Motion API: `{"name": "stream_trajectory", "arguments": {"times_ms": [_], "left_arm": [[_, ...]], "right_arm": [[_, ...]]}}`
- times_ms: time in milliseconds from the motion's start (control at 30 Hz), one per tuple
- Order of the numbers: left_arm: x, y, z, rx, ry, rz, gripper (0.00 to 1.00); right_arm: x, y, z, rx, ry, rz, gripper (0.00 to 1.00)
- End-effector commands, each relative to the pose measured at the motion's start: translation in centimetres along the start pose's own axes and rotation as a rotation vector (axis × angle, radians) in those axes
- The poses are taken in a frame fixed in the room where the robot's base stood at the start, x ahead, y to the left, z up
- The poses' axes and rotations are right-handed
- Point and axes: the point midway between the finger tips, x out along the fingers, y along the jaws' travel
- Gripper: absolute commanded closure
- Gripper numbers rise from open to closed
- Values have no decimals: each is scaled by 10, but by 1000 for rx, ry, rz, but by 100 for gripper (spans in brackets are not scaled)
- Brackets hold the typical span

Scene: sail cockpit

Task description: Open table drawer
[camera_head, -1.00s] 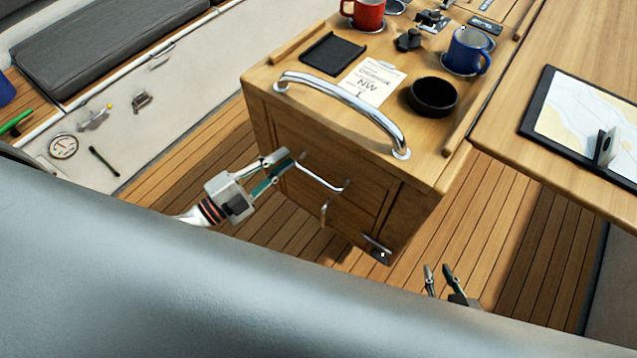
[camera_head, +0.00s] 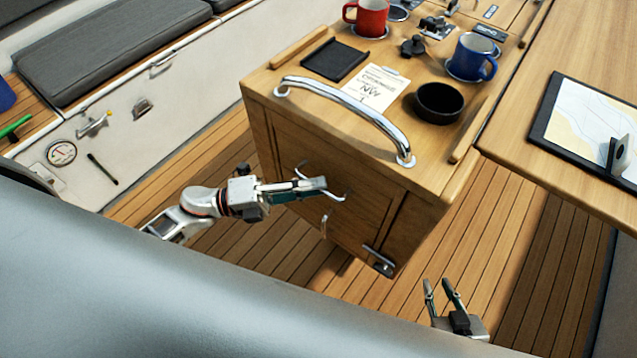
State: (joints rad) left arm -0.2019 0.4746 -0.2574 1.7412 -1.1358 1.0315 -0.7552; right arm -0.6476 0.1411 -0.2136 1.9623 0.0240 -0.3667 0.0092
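The wooden cockpit table (camera_head: 432,178) stands in the middle, with a chrome grab rail (camera_head: 345,108) along its near top edge. The drawer front (camera_head: 365,190) is in its near end face and looks flush with it. A thin curved metal handle (camera_head: 340,196) sits on that face. My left gripper (camera_head: 325,187) is in front of the face with its fingers over the middle of the handle, hiding part of it. I cannot tell whether its fingers touch or enclose the handle. My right gripper (camera_head: 440,284) is open and empty, low over the floor to the right.
A red mug (camera_head: 370,17), a blue mug (camera_head: 472,57), a black round bowl (camera_head: 438,103), a black tray (camera_head: 335,60) and a paper (camera_head: 373,88) are on top. A latch (camera_head: 380,261) is low on the face. Slatted floor (camera_head: 490,235) is clear around it.

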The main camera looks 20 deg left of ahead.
Motion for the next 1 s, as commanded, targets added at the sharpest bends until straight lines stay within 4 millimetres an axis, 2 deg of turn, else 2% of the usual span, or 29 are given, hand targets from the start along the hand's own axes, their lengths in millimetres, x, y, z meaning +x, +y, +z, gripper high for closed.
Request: {"name": "stream_trajectory", "arguments": {"times_ms": [133, 400, 433, 500, 700, 867, 1000], "left_arm": [[10, 0, 0, -2, 0, -1, 85], [12, 0, 0, -2, 0, 0, 85], [12, 0, 0, -2, 0, 0, 87], [12, 0, 0, -2, 0, 0, 100], [11, 1, -1, -3, 0, 1, 100], [6, 0, -6, -4, 0, 2, 100], [-7, -3, -19, -5, 1, 4, 100]], "right_arm": [[-1, 1, 0, 0, -3, 1, 76], [-1, 0, 0, 1, -4, 1, 76], [-1, 0, 0, 1, -4, 1, 76], [-1, 0, 0, 1, -4, 1, 76], [-1, 1, -1, 1, -1, 2, 76], [-1, 1, -3, 1, 2, 2, 76], [-2, 1, -4, 1, 3, 3, 76]]}}
